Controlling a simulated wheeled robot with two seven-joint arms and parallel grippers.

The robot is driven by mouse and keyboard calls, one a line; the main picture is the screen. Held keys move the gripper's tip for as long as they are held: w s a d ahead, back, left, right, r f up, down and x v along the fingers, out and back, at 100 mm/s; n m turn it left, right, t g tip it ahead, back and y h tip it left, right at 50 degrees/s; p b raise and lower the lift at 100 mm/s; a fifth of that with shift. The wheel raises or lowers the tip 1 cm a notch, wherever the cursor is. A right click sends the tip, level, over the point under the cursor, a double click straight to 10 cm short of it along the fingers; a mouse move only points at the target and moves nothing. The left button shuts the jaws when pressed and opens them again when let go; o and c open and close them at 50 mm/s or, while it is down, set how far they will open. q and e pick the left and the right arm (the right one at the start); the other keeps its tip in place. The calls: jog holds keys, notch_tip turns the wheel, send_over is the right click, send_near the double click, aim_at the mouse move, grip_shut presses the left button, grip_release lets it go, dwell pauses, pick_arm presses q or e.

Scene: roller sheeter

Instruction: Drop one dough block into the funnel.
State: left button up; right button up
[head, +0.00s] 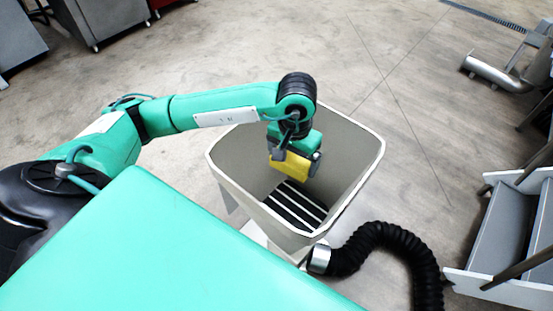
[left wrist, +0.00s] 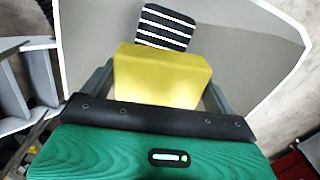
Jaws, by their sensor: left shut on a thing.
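My left gripper (head: 297,163) is shut on a yellow dough block (head: 290,165). The block hangs over the mouth of the light grey funnel (head: 350,160), within its rim as the head view shows it. In the left wrist view the yellow block (left wrist: 160,75) sits between the two fingers of the left gripper (left wrist: 160,88). Beyond the block the funnel's inner wall (left wrist: 225,45) shows, with a black and white striped bottom (left wrist: 165,27). The bottom holds no visible dough, though part of it is hidden. My right gripper is not in view.
A black corrugated hose (head: 395,240) runs from a metal fitting by the funnel to the right. Grey metal trays (head: 510,225) stand at the right edge. Grey cabinets (head: 105,15) stand at the back left. Floor behind the funnel is clear.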

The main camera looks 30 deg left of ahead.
pick_arm(q)
notch_tip(320, 180, down, 5)
jog(key=w+n+b, duration=0.1)
jog(key=n+b, duration=0.2)
jog(key=n, duration=0.3)
jog(key=w+a+r+m+p, duration=0.2)
jog(key=w+r+m+p, duration=0.3)
jog(key=m, duration=0.8)
jog(key=w+a+r+m+p, duration=0.25)
jog(key=m+p, duration=0.35)
jog(key=m, duration=0.8)
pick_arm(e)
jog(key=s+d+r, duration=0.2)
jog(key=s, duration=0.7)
pick_arm(q)
notch_tip(320, 180, down, 7)
jog(key=b, duration=0.4)
jog(key=shift+a+r+n, duration=0.2)
jog(key=shift+n, duration=0.1)
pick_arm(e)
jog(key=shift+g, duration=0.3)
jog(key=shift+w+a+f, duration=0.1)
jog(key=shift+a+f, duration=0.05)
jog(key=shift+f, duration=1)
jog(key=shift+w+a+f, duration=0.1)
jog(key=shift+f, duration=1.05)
